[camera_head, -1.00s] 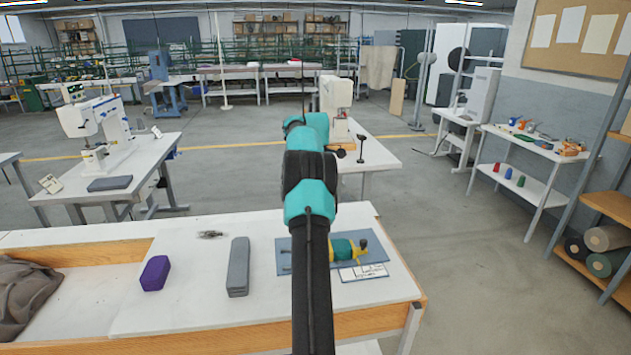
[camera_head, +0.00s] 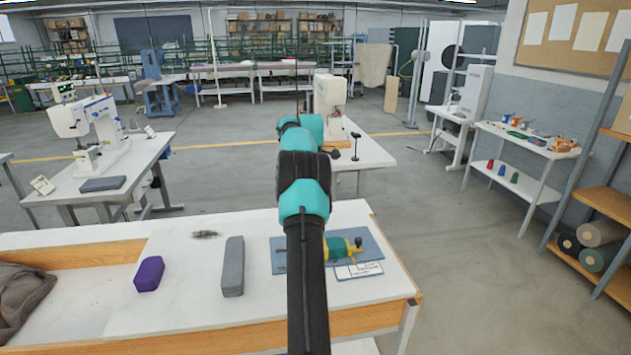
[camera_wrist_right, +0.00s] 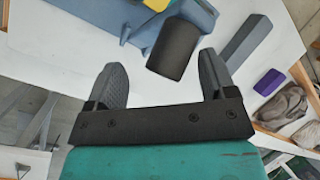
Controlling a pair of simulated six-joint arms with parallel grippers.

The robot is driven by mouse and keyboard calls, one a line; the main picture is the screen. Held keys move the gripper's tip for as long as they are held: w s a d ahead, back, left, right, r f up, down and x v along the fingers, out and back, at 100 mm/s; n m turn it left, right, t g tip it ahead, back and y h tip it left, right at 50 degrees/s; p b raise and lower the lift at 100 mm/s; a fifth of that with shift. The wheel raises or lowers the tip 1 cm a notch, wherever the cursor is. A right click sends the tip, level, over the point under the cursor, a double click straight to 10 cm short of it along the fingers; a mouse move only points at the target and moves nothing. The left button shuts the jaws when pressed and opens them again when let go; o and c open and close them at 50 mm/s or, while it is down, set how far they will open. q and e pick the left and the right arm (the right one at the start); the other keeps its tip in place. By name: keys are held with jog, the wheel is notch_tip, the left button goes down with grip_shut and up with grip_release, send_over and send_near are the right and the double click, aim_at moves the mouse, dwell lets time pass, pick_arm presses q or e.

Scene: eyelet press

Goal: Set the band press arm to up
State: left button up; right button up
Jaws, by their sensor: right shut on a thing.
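The band press (camera_head: 337,248), with a green body and yellow end, lies on a blue-grey base plate (camera_head: 370,247) on the white table, partly hidden behind my right arm. In the right wrist view, part of its blue-grey base (camera_wrist_right: 196,14) and a yellow piece (camera_wrist_right: 156,4) show at the top. A dark cylindrical grip (camera_wrist_right: 174,48) is between the fingers of my right gripper (camera_wrist_right: 162,72), which is shut on it. In the head view my right gripper is hidden by its own arm. My left gripper is in neither view.
A long grey block (camera_head: 233,266) and a purple block (camera_head: 149,274) lie left of the press. A small dark object (camera_head: 205,235) lies behind them. A white label card (camera_head: 358,270) is at the plate's front. A wooden-edged bin with grey cloth (camera_head: 22,290) is at far left.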

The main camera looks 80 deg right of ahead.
jog(key=shift+d+f, duration=0.1)
jog(key=shift+f, duration=0.2)
jog(key=shift+s+r, duration=0.15)
jog(key=shift+r, duration=1.9)
jog(key=shift+s+a+r, duration=0.15)
jog(key=shift+a, duration=0.95)
jog(key=shift+s+a+r, duration=0.1)
jog(key=shift+a, duration=0.95)
jog(key=s+a+r, duration=0.1)
jog(key=s+a, duration=0.1)
jog(key=a, duration=0.9)
jog(key=shift+s+a, duration=0.15)
jog(key=shift+a, duration=0.15)
